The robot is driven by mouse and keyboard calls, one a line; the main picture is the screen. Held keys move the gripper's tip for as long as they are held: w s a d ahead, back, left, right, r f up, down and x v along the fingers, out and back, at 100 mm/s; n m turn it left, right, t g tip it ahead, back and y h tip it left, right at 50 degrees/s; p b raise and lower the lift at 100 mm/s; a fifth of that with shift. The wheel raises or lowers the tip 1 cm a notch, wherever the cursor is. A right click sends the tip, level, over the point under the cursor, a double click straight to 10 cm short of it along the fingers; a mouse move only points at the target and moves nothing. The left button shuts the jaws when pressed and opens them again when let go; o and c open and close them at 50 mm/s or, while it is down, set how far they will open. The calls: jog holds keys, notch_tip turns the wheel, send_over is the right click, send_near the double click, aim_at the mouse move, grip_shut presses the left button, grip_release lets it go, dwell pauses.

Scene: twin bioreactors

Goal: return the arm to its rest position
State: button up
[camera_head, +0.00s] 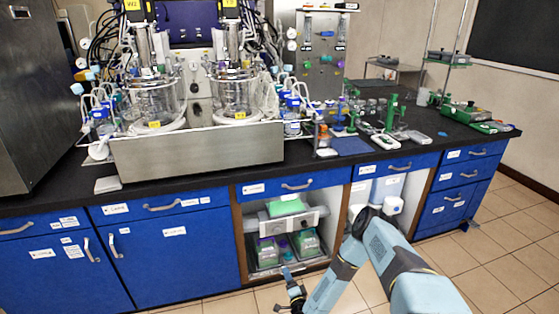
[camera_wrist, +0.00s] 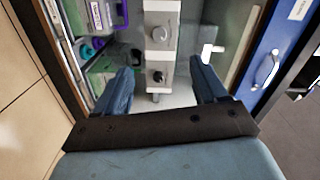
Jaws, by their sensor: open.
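My gripper (camera_wrist: 160,85) is open in the wrist view, with its two blue fingers spread apart and nothing between them. In the head view my gripper (camera_head: 290,282) is low in front of the open cabinet bay, near the floor. My blue-grey arm reaches down to it from the lower right. The fingertips are small and partly unclear there.
The open bay holds a white fixture (camera_head: 292,221) and green-topped boxes (camera_head: 307,242). Blue drawers and doors (camera_head: 163,255) flank it. Above, the black bench (camera_head: 220,176) carries twin glass bioreactors (camera_head: 235,92), bottles and small instruments. Tiled floor (camera_head: 500,262) is clear at right.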

jog(key=w+d+r+n+g+y, duration=0.15)
jog(key=w+r+n, duration=0.25)
jog(key=w+r, duration=0.55)
jog(key=w+d+r+n+g, duration=0.1)
jog(key=w+r+n+g, duration=0.4)
jog(key=r, duration=0.8)
jog(key=s+d+r+n+h, duration=0.15)
jog(key=d+r, duration=0.25)
jog(key=r, duration=0.9)
jog(key=d+r+n+h, duration=0.15)
jog(key=d+r, duration=0.25)
jog(key=r, duration=0.9)
jog(key=s+d+r+g+h, duration=0.1)
jog(key=s+d+r+h, duration=0.15)
jog(key=s+r, duration=0.7)
jog(key=s+d+r+g+h, duration=0.15)
jog(key=s+d+r, duration=0.25)
jog(key=s+r, duration=0.6)
jog(key=s+d+r+g, duration=0.1)
jog(key=s+r, duration=0.2)
jog(key=s, duration=1)
jog(key=s+d+r+g, duration=0.1)
jog(key=s+r, duration=0.2)
jog(key=s, duration=1)
jog(key=shift+s+d+r, duration=0.3)
jog(key=shift+s, duration=0.05)
